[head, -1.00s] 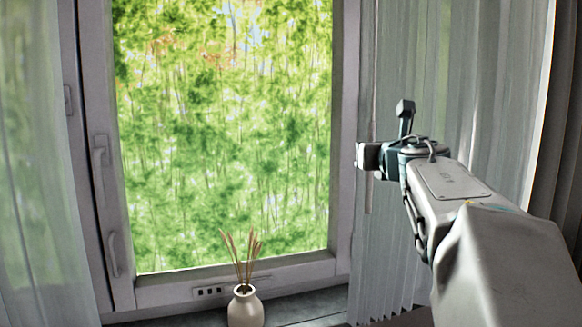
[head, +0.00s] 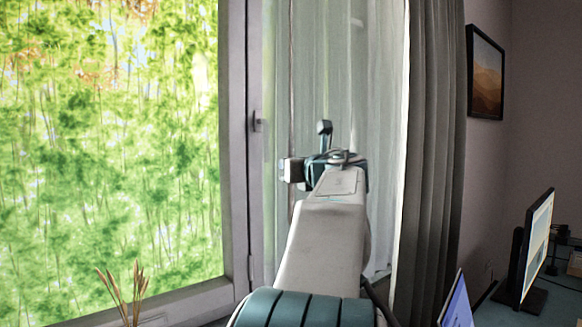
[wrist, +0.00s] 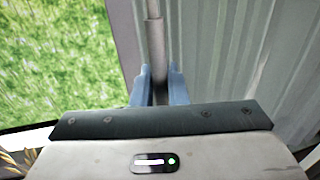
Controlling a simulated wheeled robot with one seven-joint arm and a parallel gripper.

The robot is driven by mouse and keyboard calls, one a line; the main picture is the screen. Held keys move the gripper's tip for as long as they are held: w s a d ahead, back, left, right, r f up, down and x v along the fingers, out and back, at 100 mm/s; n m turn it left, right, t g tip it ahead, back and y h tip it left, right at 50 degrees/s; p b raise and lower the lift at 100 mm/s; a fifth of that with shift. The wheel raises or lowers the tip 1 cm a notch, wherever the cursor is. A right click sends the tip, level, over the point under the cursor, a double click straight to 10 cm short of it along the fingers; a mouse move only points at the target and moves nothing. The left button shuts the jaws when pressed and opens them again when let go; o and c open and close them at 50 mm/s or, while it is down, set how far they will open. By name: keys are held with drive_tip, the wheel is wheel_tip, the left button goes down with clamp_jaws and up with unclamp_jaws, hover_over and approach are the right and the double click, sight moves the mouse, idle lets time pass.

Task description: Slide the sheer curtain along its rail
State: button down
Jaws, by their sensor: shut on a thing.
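The sheer curtain (head: 350,90) hangs in pale, see-through folds to the right of the window pane in the head view. It also fills the right of the wrist view (wrist: 240,50). A thin grey wand (head: 291,90) hangs upright along its left part. In the wrist view the wand (wrist: 155,45) passes between the blue fingers of my gripper (wrist: 157,86), which is shut on it. In the head view my gripper (head: 291,170) is in front of the curtain's left part. The rail is out of view, and my arm hides some of the lower curtain.
The window frame (head: 233,130) has a handle (head: 257,122) just left of the curtain. A heavier grey drape (head: 430,140) hangs to the right. Dried stems (head: 125,290) stand at the bottom left. A monitor (head: 537,245) and another screen (head: 457,303) are at the lower right.

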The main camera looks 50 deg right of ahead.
drive_tip(key=c, duration=1.5)
unclamp_jaws()
drive_tip(key=shift+w+a, duration=0.1)
drive_tip(key=shift+w, duration=0.05)
drive_tip(key=v, duration=1.4)
drive_tip(key=shift+w, duration=0.1)
